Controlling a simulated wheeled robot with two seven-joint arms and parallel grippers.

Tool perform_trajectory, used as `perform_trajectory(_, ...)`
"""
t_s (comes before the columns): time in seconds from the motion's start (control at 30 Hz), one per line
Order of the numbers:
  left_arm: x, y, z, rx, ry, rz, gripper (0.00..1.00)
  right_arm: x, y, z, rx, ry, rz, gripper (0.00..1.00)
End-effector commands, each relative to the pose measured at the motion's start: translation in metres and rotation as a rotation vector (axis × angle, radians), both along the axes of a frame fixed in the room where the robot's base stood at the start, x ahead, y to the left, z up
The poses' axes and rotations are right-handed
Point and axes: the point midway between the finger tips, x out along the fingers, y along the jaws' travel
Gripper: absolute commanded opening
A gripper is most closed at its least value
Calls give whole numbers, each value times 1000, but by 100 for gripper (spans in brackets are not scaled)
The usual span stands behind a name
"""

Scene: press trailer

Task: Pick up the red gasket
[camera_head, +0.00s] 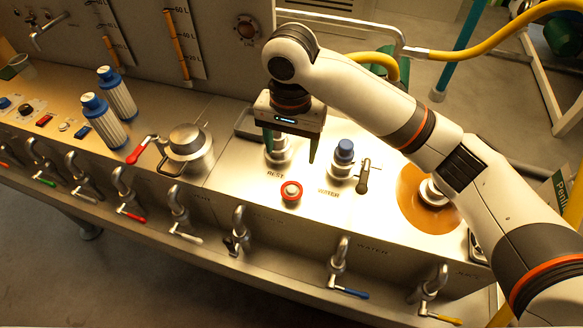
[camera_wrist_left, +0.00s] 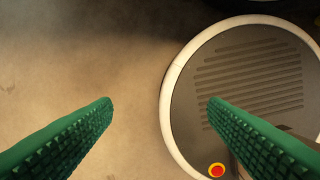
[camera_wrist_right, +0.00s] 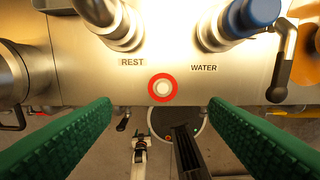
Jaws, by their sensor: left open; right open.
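The red gasket (camera_head: 291,191) is a small red ring on the metal counter, near its front edge between the REST and WATER labels. A pale round centre shows inside it. In the right wrist view the red gasket (camera_wrist_right: 162,87) lies ahead, midway between the fingers. My right gripper (camera_head: 290,150) is open and empty, above and behind the gasket, over the REST fitting. Its green fingers (camera_wrist_right: 160,125) are apart and do not touch the gasket. My left gripper (camera_wrist_left: 160,105) is open and empty over the floor and my round base; it does not show in the head view.
A REST fitting (camera_head: 277,150) and a blue-capped WATER fitting (camera_head: 342,158) stand behind the gasket, with a black-handled valve (camera_head: 364,177) at right. A lidded steel pot (camera_head: 186,148) stands left. Several taps line the front below the counter. Bare counter surrounds the gasket.

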Motion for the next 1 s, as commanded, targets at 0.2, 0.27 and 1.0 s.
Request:
perform_trajectory(0.2, -32, 1, 6, 3, 44, 0, 68, -1, -1, -36, -4, 5, -2, 69)
perform_trajectory(0.27, -45, 2, 8, 4, 65, -1, 68, -1, -1, -45, -3, 4, -1, 69)
perform_trajectory(1.0, -31, 0, 27, 1, 42, -1, 68, 4, -2, -117, 0, 1, 2, 69)
